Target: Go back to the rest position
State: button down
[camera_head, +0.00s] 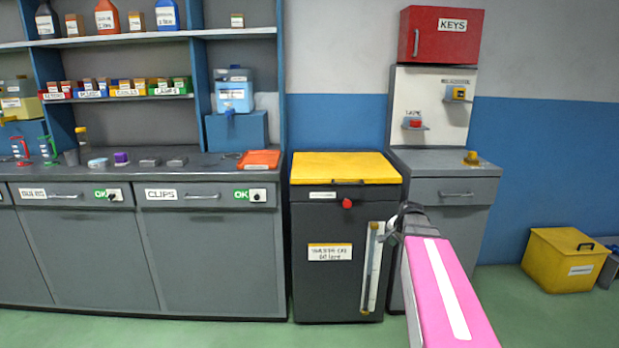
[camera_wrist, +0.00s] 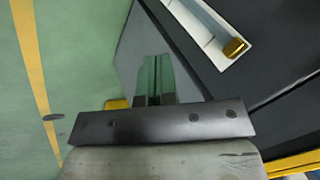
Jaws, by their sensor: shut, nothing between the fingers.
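My gripper (camera_head: 393,229) is at the end of my pink-topped arm, in front of the dark cabinet with the yellow lid (camera_head: 347,167) in the head view. It is seen from behind there, and its fingertips are largely hidden. In the wrist view my gripper's fingers (camera_wrist: 154,80) are together with nothing between them. The dark cabinet (camera_wrist: 262,45) lies to the right in the wrist view, with a white strip and a brass-coloured end (camera_wrist: 235,47) on its front. My gripper looks close to this strip, but I cannot tell whether they touch.
A grey workbench (camera_head: 160,166) with drawers and shelves is at left. A grey cabinet (camera_head: 455,190) with a red KEYS box (camera_head: 440,36) above stands behind my arm. A yellow box (camera_head: 566,262) is on the floor at right. The green floor (camera_head: 200,333) is clear in front.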

jog(key=s+a+f+n+g, duration=0.2)
jog(key=s+a+f+n, duration=0.3)
jog(key=s, duration=0.4)
jog(key=s+a+f+n+g+h, duration=0.1)
jog(key=s+a+f+n+g, duration=0.2)
jog(key=s+a+f, duration=0.4)
jog(key=s+a+n, duration=0.1)
jog(key=s, duration=0.1)
jog(key=shift+s+a+f+n, duration=0.2)
jog(key=shift+s+a+n, duration=0.15)
jog(key=shift+a+n, duration=0.05)
